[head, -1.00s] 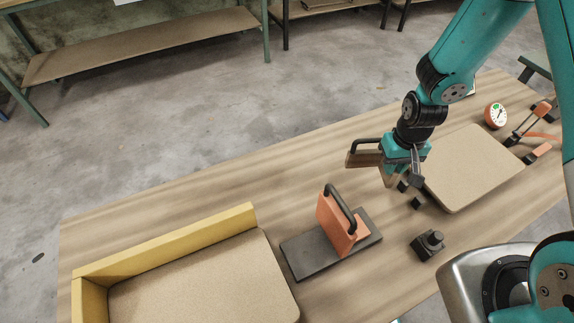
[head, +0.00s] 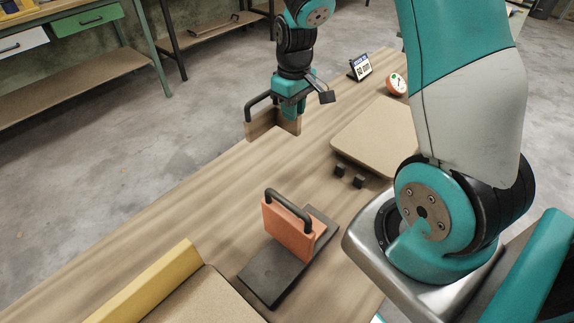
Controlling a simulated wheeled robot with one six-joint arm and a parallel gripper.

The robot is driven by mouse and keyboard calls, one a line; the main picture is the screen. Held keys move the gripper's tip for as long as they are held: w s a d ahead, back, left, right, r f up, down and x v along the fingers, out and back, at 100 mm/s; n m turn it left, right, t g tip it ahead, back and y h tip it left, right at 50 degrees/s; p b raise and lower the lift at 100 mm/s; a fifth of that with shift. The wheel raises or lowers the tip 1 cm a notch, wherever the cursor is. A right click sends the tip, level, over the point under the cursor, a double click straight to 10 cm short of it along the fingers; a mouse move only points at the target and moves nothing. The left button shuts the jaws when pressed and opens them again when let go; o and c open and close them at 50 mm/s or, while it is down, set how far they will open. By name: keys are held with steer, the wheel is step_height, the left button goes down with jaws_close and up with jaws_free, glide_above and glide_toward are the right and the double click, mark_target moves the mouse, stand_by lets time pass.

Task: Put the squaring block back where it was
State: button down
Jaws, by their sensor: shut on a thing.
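My gripper (head: 292,108) is shut on a wooden block (head: 258,124) with a black handle, likely the squaring block. The block is upright near the table's far edge, to the left of the tan board (head: 375,135). I cannot tell whether its bottom touches the table. The jaws hide part of it. An orange block (head: 288,232) with a black handle stands on a dark flat plate (head: 264,280), nearer to me and apart from my gripper.
Two small black blocks (head: 358,181) sit by the tan board's near left corner. A yellow fence (head: 150,285) borders another board (head: 205,300) at the lower left. A round dial (head: 397,84) and a small display (head: 360,67) stand farther back. The table's middle is bare.

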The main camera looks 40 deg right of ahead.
step_height(320, 180, down, 16)
steer(key=shift+r, duration=0.15)
steer(key=shift+b, duration=0.35)
steer(key=c, duration=1.1)
jaws_free()
steer(key=shift+o, duration=0.2)
